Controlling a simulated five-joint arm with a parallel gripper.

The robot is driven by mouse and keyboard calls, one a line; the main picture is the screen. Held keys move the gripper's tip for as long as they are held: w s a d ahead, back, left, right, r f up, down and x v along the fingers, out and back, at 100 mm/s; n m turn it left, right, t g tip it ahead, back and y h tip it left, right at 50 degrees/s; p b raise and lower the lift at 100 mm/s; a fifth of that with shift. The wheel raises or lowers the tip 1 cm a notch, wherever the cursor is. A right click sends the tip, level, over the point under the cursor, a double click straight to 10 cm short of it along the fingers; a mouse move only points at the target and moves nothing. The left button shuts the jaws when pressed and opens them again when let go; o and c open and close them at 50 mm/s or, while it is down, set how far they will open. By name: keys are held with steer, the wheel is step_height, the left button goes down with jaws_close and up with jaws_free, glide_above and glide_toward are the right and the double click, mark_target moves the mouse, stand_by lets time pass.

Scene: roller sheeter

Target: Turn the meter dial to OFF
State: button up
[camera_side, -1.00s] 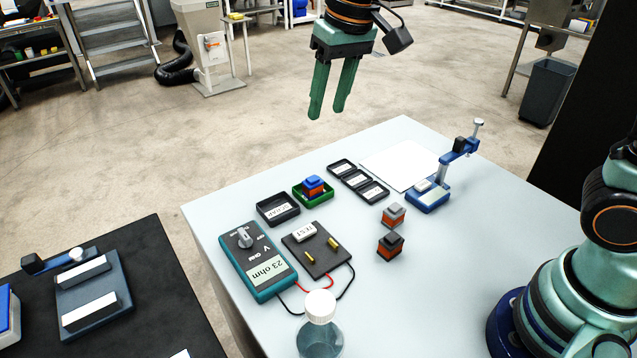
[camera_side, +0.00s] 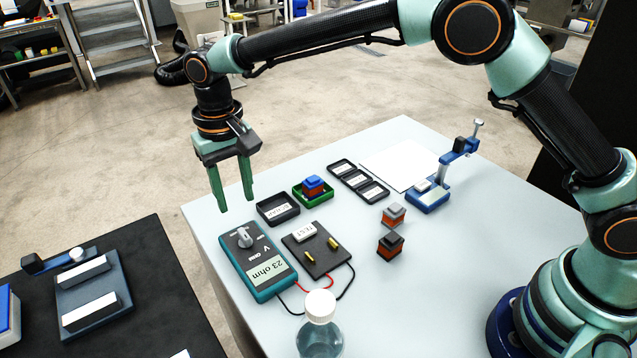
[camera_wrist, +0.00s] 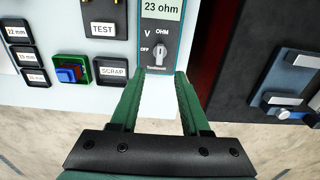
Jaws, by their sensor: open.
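The teal meter (camera_side: 258,262) lies at the left edge of the table, and its display reads 23 ohm. Its grey dial (camera_side: 244,238) sits near the far end of the meter. In the wrist view the dial (camera_wrist: 160,54) has the marks OFF, V and OHM around it, and its knob stands nearly upright in the picture, so I cannot tell its setting surely. My gripper (camera_side: 234,208) is open and empty, above and a little beyond the dial, touching nothing. In the wrist view its fingertips (camera_wrist: 160,72) straddle the near end of the meter, with the dial just ahead.
A black TEST board (camera_side: 316,250) with red and black leads lies right of the meter. The SCRAP tray (camera_side: 278,209) and a green tray (camera_side: 325,199) with stacked blocks stand behind it. A capped jar (camera_side: 320,332) stands in front. A blue clamp fixture (camera_side: 430,198) is farther right.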

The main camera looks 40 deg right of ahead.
mark_target(243, 233)
step_height(243, 233, down, 9)
steer(key=shift+r, duration=0.1)
steer(key=shift+c, duration=0.3)
jaws_close()
